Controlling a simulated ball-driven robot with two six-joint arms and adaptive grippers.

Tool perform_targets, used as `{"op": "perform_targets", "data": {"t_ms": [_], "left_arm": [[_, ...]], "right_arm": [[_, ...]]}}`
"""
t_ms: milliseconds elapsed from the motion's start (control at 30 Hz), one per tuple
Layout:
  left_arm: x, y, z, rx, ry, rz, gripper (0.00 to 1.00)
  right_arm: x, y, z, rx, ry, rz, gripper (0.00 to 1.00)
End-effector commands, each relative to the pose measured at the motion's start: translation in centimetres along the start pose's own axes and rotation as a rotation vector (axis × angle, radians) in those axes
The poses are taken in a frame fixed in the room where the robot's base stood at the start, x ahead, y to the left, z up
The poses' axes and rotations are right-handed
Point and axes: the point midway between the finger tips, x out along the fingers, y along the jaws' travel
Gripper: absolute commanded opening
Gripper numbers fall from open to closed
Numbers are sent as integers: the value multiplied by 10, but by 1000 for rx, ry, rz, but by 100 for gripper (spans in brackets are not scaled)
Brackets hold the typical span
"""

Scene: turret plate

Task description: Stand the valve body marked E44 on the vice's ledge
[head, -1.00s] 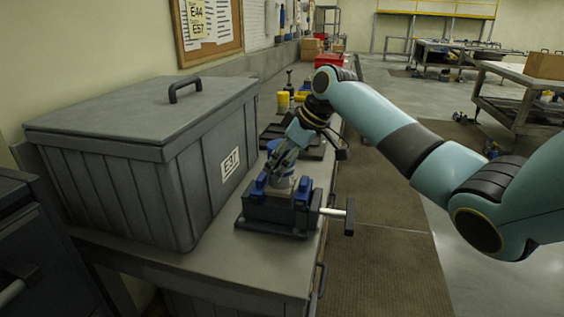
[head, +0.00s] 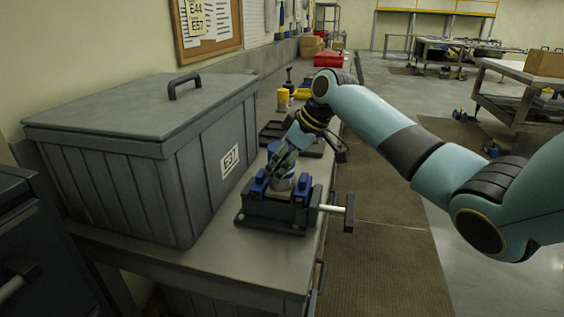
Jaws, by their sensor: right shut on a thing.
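The vice (head: 272,213) is a dark block with blue jaw parts and a light-handled bar, standing near the front edge of the bench. My right gripper (head: 281,170) points down over the vice and is shut on a grey, rounded valve body (head: 282,184) at the vice's ledge, between the blue parts. The gripper hides part of the body, and I cannot read a mark on it. I cannot tell whether its base touches the ledge. A blue piece (head: 273,149) shows just behind the gripper. My left gripper is out of view.
A large grey lidded bin (head: 120,185) labelled E57 fills the bench left of the vice. Dark trays (head: 272,131) and a yellow cylinder (head: 283,99) stand farther back. A board (head: 208,27) with E44 and E57 notes hangs on the wall. The bench front is bare.

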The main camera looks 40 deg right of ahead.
Motion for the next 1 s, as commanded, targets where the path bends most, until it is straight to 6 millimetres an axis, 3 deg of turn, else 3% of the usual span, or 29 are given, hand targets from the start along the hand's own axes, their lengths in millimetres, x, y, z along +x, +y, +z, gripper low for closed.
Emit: {"op": "perform_targets", "data": {"t_ms": [1000], "left_arm": [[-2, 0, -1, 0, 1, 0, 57]], "right_arm": [[6, 0, 2, -2, 3, 1, 0]]}}
